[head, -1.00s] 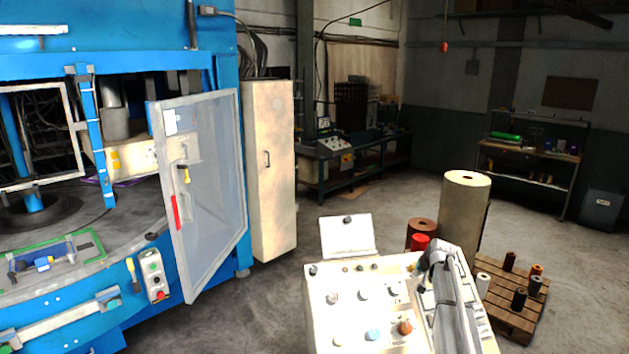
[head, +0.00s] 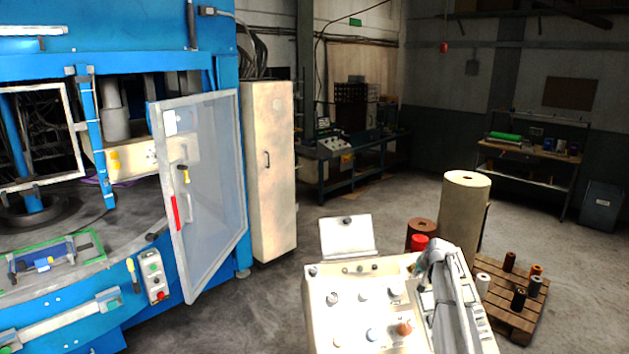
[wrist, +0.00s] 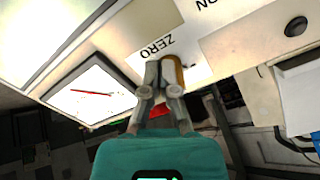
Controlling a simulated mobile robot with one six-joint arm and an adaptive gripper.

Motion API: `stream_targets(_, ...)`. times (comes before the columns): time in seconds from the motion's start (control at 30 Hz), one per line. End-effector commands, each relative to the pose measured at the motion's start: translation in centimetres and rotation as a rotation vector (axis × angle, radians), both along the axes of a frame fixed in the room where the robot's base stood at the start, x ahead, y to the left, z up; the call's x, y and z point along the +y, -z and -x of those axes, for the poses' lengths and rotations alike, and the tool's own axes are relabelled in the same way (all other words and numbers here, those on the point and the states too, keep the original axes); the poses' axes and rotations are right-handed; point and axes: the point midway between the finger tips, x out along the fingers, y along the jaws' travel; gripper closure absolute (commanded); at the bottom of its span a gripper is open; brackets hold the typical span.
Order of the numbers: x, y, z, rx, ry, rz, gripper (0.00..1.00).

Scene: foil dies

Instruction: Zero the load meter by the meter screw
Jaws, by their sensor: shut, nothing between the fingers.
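In the wrist view the load meter (wrist: 105,105) is a white-faced dial on a pale panel, with a red needle (wrist: 92,93) lying nearly level in the picture. I cannot tell whether the tips touch the panel. In the head view my arm hides the meter's part of the console.
The cream control console (head: 350,300) carries several knobs and an upright plate (head: 347,237). A blue press (head: 150,50) with an open clear door (head: 212,185) stands left. A large roll (head: 464,215) and a wooden pallet (head: 508,312) with spools are right. Open floor lies behind.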

Motion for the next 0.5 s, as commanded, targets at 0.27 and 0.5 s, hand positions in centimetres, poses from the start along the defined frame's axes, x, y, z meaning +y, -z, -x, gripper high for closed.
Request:
stream_targets(0.27, 0.03, -0.07, -0.13, -0.004, 0.001, 0.0, 1.0)
stream_targets(0.5, 0.33, -0.1, -0.11, -0.004, 0.001, 0.0, 1.0)
